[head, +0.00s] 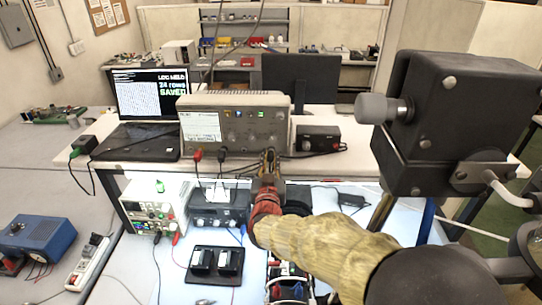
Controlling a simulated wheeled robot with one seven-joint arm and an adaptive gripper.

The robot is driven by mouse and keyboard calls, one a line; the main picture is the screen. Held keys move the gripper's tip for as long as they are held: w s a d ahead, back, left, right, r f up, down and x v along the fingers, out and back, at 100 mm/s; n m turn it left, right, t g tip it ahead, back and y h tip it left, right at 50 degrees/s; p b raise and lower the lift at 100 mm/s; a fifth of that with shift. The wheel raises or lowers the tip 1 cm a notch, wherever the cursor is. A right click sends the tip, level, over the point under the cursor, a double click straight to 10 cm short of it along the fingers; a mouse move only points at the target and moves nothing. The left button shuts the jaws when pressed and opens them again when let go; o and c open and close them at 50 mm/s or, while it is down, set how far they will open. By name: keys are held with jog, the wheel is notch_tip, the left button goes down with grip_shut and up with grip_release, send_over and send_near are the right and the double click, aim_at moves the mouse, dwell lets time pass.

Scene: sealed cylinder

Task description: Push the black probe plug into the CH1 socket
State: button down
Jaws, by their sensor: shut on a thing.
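My gripper (269,156), red with dark fingers, points away from me in front of the lower right of a beige instrument (185,123). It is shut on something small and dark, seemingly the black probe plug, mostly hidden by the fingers. A dark cable (302,156) runs right from near the fingertips. The instrument's front has a light screen, knobs and small round fittings; the CH1 label is too small to read, and I cannot tell which fitting is that socket. A red plug (197,155) and another black plug (222,156) show at its lower left edge.
A laptop (152,95) stands left of the instrument, a small black box (318,139) right of it, a dark monitor (302,80) behind. A white power supply (153,205) and a black unit (218,207) sit below the raised shelf. Cables hang over the shelf's front edge.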

aim_at(270, 161)
jog(key=shift+s, duration=2.55)
